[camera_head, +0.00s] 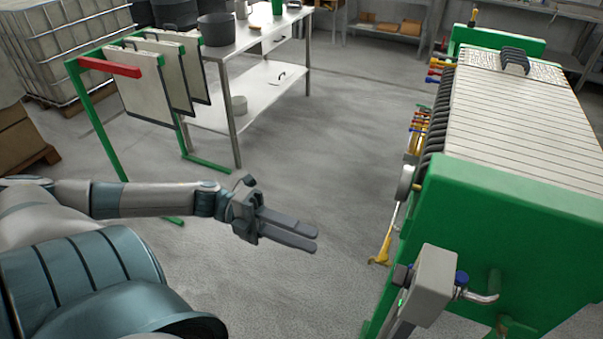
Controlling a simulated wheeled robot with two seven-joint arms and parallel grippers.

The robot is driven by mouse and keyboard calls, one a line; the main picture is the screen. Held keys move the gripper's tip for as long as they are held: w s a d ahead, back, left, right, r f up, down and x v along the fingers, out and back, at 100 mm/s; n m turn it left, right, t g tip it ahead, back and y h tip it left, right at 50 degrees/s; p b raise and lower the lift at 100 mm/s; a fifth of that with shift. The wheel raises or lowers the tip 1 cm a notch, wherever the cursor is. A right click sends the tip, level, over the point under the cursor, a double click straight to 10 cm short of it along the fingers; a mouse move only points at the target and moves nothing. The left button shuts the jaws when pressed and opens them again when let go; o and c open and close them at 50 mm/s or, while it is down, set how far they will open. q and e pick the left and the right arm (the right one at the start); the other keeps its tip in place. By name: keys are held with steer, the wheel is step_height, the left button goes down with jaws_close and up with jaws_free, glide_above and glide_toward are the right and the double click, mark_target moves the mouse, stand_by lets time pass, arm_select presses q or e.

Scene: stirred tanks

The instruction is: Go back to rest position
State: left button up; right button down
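My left arm comes in from the left and reaches over the open floor. My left gripper (316,239) is in mid-air near the middle of the picture. Its two grey fingers point right and lie close together, with nothing seen between them. It touches nothing that I can see. My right gripper and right arm are not in view.
A green-framed filter press (520,190) with a grey box (433,286) stands on the right. A green rack (109,67) with hanging plates (150,88) and a steel table (262,97) stand at the upper left. The concrete floor (325,150) between them is clear.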

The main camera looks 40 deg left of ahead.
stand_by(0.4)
